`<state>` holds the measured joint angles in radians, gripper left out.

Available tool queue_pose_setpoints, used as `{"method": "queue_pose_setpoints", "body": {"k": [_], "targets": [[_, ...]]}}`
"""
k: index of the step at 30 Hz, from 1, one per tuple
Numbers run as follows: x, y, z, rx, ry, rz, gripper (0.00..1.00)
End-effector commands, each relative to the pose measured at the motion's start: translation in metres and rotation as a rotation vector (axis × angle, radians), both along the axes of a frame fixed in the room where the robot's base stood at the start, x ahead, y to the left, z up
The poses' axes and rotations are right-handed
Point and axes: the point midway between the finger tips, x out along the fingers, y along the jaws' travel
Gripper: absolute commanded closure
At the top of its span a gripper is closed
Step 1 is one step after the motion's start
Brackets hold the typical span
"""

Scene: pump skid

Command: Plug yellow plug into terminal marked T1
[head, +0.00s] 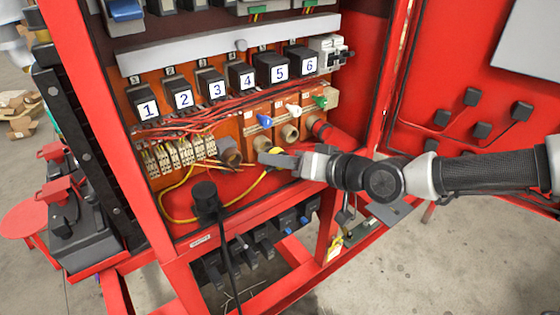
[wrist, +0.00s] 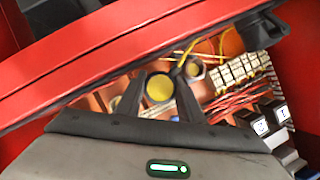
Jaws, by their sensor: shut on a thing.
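My gripper (head: 272,158) is inside the red cabinet, in front of the lower orange panel. In the wrist view my gripper (wrist: 158,95) is shut on the yellow plug (wrist: 159,88), whose round yellow face shows between the fingers. In the head view only a bit of the yellow plug (head: 277,151) shows beside the fingers. A yellow cable (head: 185,219) loops below, near the gripper. Round sockets, one at the left (head: 262,143) and one at the middle (head: 289,133), sit under blue and white levers. No T1 mark is readable; I cannot tell which terminal it is.
A row of wire terminals (head: 180,155) and red wires lie to the left. Black numbered units (head: 212,87) run above. The open red door (head: 455,110) is at the right.

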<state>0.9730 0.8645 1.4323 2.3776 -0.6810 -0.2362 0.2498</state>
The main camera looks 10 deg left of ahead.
Motion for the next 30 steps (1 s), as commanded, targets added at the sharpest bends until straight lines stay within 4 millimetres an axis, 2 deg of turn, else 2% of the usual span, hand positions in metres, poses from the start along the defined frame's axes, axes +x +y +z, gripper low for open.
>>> {"method": "queue_pose_setpoints", "body": {"k": [30], "targets": [[0.013,0.016,0.0,0.001,-0.001,0.001,0.87]]}}
